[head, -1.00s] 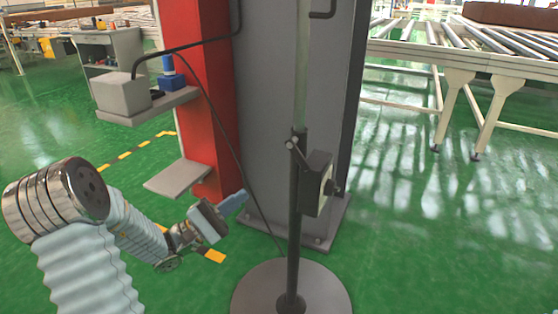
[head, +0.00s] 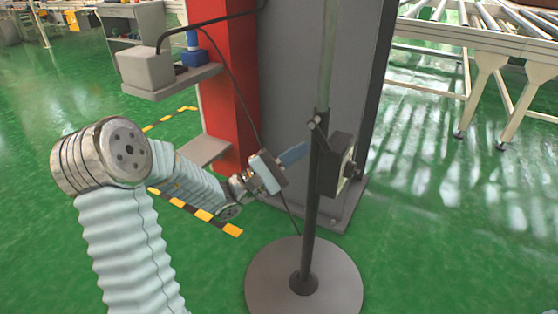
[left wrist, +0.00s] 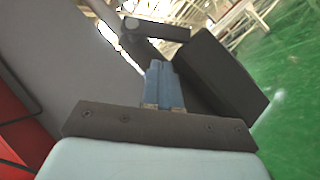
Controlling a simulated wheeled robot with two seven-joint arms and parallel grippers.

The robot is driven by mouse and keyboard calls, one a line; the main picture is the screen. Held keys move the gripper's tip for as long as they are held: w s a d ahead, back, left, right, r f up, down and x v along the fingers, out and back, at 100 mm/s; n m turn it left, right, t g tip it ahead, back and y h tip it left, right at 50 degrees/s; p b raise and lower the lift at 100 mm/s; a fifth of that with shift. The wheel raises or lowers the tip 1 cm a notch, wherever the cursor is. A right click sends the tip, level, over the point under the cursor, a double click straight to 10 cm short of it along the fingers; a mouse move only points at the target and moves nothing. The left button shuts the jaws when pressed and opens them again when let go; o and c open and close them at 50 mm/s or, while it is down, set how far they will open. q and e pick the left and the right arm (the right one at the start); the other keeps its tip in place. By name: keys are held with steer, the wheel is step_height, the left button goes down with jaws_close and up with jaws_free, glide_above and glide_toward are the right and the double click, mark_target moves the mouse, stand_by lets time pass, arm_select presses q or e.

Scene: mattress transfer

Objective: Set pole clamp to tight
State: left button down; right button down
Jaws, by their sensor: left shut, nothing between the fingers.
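A dark pole (head: 309,220) stands upright on a round base (head: 265,285) in the head view. The pole clamp (head: 317,120) is a small dark collar with a light knob, partway up the pole. In the left wrist view a short dark lever (left wrist: 160,31) with a round grey end shows just beyond the fingertips. A dark box (head: 335,165) is mounted on the pole's right side; it also shows in the wrist view (left wrist: 222,80). My left gripper (head: 300,150) is shut and empty, its blue fingers just left of the pole below the clamp. Contact cannot be told. My right gripper is out of view.
A grey column (head: 290,80) with a red side (head: 227,100) stands behind the pole. A shelf (head: 170,83) on the left carries a grey box and a blue item. A cable hangs near my gripper. A roller conveyor (head: 480,40) is at the back right.

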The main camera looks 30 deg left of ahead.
arm_select(q)
steer(key=shift+d+r, duration=0.8)
steer(key=shift+d, duration=0.15)
steer(key=shift+d+n+t+y+b, duration=0.35)
steer(key=shift+n+t+y, duration=0.05)
steer(key=shift+n+t, duration=0.55)
steer(key=w+a+f+b+v, duration=0.1)
steer(key=w+b+v, duration=0.1)
steer(key=v, duration=1.1)
steer(key=shift+a+f+b, duration=0.2)
steer(key=shift+a+b, duration=0.05)
steer(key=shift+b, duration=0.25)
